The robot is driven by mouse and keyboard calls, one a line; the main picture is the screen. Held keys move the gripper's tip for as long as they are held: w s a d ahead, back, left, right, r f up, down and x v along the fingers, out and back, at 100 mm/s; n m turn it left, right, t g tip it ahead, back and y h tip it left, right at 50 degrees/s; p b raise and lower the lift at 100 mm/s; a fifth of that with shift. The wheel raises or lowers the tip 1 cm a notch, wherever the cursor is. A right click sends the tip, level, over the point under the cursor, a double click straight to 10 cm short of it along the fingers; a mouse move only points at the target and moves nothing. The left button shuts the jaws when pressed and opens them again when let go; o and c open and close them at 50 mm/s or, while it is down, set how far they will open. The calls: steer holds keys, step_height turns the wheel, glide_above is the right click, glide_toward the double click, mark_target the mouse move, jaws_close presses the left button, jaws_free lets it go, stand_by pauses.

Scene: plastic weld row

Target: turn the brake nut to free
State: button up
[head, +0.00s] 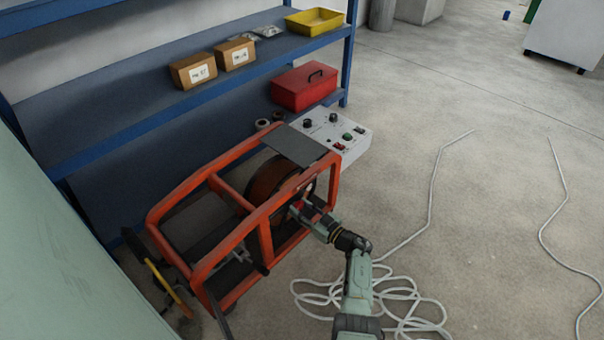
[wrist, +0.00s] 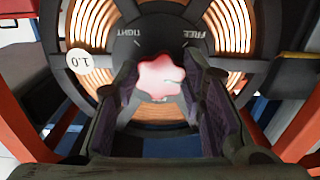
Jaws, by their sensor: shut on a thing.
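The brake nut (wrist: 160,78) is a pale red, lobed knob at the hub of a reel in the wrist view. A small grey mark on it points to the right. The reel's dark hub (wrist: 163,45) carries the words TIGHT at upper left and FREE at upper right, upside down. My gripper (wrist: 165,98) has one finger on each side of the nut and is shut on it. In the head view my gripper (head: 308,212) reaches the near side of the reel (head: 268,180); it mostly hides the nut there.
An orange tube frame (head: 262,240) surrounds the reel. A grey control box (head: 337,137) stands behind it. A blue shelf (head: 120,95) holds cartons, a red case (head: 304,88) and a yellow tray (head: 314,22). White cable (head: 400,300) lies loosely coiled on the floor; the floor at right is mostly clear.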

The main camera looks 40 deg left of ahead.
steer(key=shift+s+f+n, duration=0.1)
steer(key=shift+n, duration=0.2)
steer(key=shift+c, duration=0.5)
steer(key=n+b, duration=0.2)
steer(key=n, duration=0.1)
steer(key=shift+n, duration=0.4)
steer(key=n+b, duration=0.2)
steer(key=n, duration=0.4)
steer(key=shift+n, duration=0.4)
steer(key=o, duration=1.1)
steer(key=shift+w, duration=0.2)
steer(key=shift+o, duration=0.2)
